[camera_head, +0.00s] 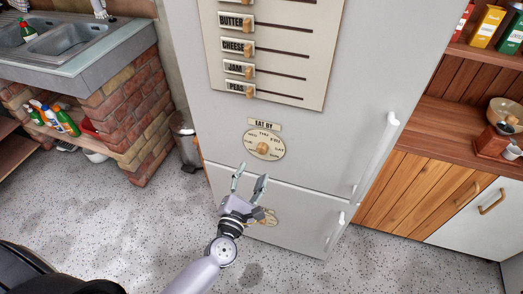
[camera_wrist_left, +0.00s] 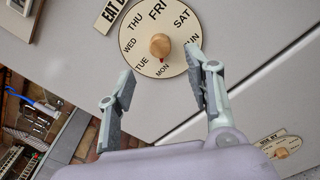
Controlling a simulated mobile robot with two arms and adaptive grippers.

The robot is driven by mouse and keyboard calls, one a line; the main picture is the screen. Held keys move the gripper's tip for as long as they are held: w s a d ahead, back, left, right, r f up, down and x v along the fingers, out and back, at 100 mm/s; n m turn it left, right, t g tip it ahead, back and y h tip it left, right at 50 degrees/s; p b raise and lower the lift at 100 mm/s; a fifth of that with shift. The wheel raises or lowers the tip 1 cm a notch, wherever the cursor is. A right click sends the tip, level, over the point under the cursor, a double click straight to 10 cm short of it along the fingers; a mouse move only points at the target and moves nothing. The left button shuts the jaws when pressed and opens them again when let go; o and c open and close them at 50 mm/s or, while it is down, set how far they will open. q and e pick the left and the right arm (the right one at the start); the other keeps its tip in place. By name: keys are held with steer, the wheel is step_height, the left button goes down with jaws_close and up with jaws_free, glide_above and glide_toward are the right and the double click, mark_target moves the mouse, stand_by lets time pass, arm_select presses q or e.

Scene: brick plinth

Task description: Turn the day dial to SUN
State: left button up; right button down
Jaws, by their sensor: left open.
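The round cream day dial (camera_head: 250,151) is on the fridge front under an EAT BY label (camera_head: 264,124). In the left wrist view the dial (camera_wrist_left: 183,37) shows its day names around a wooden knob (camera_wrist_left: 160,45). A small red mark at the knob's edge points toward MON. SUN is at the dial's right edge, partly hidden by a finger. My left gripper (camera_head: 251,178) is open and empty, just below the dial in the head view. In the left wrist view its fingers (camera_wrist_left: 160,63) are spread at either side below the knob, apart from it. My right gripper is not in view.
Sliders with food labels (camera_head: 237,46) are above the dial. A second, lower dial (camera_head: 267,217) is partly behind my gripper. A vertical door handle (camera_head: 378,155) is at the right. A brick plinth with a sink (camera_head: 65,40) stands left, a wooden cabinet (camera_head: 425,194) right.

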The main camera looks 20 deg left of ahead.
mark_target(262, 151)
arm_select(q)
steer(key=w, duration=0.9)
steer(key=shift+p, duration=0.3)
steer(key=shift+c, duration=0.5)
jaws_close()
